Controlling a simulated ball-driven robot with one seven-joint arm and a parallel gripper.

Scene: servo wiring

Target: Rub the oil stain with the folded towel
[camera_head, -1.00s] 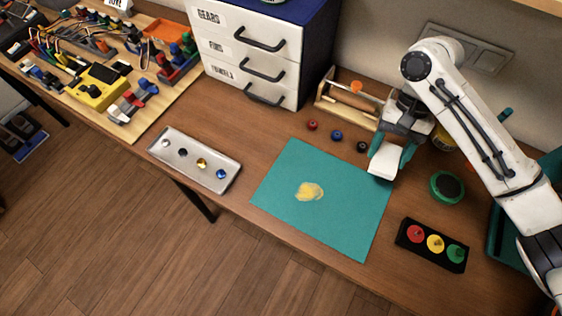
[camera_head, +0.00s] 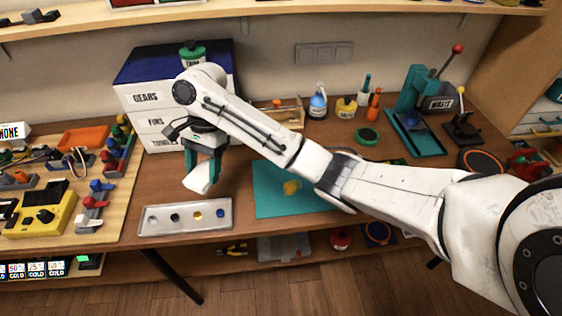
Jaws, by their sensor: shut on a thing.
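The folded towel (camera_head: 198,178) is white and held between the teal fingers of my gripper (camera_head: 203,166). My gripper is shut on it, above the bench between the drawer unit and the metal tray, left of the teal mat. The oil stain (camera_head: 291,187) is a yellow patch on the teal mat (camera_head: 268,204). The towel is apart from the stain, to its left. My arm crosses over the right part of the mat and hides it.
A metal tray (camera_head: 147,222) with several small knobs lies at the bench's front edge, below my gripper. The drawer unit (camera_head: 133,90) stands behind it. A yellow device (camera_head: 40,207) is at left. A spray bottle (camera_head: 317,106) and a teal press (camera_head: 415,95) stand at the back right.

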